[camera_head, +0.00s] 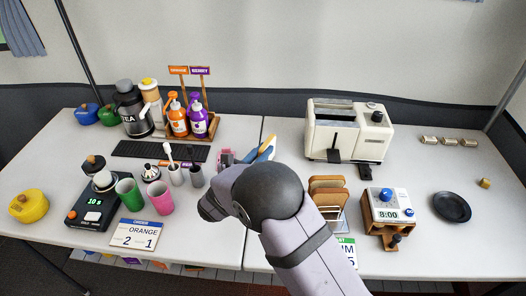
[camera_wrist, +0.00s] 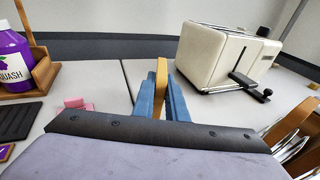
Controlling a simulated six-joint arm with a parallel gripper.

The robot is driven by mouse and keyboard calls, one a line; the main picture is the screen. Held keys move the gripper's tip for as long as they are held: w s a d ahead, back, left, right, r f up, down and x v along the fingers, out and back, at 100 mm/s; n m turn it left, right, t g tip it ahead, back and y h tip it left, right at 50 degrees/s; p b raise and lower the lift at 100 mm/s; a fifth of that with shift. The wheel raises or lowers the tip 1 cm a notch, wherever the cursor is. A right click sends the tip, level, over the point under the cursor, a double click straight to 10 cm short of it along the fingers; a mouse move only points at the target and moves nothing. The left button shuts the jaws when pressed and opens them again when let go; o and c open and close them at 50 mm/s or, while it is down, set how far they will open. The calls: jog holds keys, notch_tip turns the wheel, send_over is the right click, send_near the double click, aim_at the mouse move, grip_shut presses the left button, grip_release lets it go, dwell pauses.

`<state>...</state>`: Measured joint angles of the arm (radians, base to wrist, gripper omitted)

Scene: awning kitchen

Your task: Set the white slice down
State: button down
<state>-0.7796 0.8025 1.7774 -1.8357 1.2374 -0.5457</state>
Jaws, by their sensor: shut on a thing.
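The slice (camera_wrist: 161,78) is held upright between the blue fingers of my gripper (camera_wrist: 162,98) in the wrist view. I see mainly its tan crust edge, so its white faces are mostly hidden. In the head view my gripper (camera_head: 262,150) is beyond my dark wrist, over the middle of the table and left of the cream toaster (camera_head: 335,135). The fingers are shut on the slice. Whether its lower edge touches the table cannot be told.
A rack with brown-crusted slices (camera_head: 327,189) stands right of my arm. A timer box (camera_head: 388,212) and a black plate (camera_head: 452,207) are farther right. A pink thing (camera_wrist: 78,103) lies left of my gripper. Cups and sauce bottles (camera_head: 198,122) fill the left.

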jog(key=shift+f, duration=0.15)
jog(key=c, duration=1.8)
grip_release()
jog(key=shift+o, duration=0.2)
jog(key=b+v, duration=0.1)
jog(key=v, duration=1.1)
jog(key=shift+s, duration=0.1)
